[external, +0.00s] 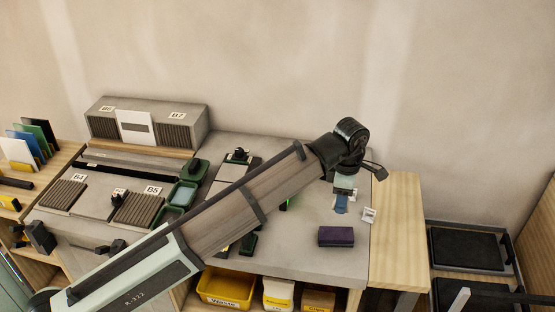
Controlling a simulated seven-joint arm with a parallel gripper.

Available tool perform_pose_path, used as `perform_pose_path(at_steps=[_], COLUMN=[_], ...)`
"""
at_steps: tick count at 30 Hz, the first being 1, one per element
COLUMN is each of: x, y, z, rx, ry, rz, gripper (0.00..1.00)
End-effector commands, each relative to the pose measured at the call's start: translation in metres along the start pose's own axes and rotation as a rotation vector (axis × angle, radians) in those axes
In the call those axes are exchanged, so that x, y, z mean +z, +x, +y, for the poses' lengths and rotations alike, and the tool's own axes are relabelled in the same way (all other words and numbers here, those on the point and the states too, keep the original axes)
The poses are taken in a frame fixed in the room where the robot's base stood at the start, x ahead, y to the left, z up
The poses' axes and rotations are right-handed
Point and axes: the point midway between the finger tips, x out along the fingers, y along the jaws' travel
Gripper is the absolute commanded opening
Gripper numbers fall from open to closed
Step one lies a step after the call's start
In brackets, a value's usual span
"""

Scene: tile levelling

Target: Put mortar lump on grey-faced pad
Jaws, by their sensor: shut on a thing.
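My gripper (341,199) hangs at the end of my arm over the right part of the grey worktop, pointing down. It is shut on a small blue-grey thing, mostly hidden by the fingers and too small to identify surely as the mortar lump. A dark purple block (336,237) lies on the worktop below and in front of my gripper, apart from it. I cannot make out a grey face on it, so I cannot tell if it is the grey-faced pad. No other mortar lump can be made out; my arm hides part of the worktop's middle.
A small white piece (369,215) lies right of my gripper near the edge of the grey worktop (290,262). Green trays (184,194) and ribbed tiles (139,208) stand left. A yellow waste bin (225,288) sits below the front edge. Black trays (466,249) are far right.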

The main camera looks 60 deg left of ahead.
Motion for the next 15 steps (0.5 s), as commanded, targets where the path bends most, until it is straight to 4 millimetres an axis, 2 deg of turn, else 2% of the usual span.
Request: perform_pose_path(at_steps=[7,15], x=[-0.001,-0.001], y=[0.009,0.050], z=[0.000,-0.001], rx=[0.000,-0.001], ry=[-0.060,-0.059], rz=[0.000,0.001], gripper=[0.06,0.06])
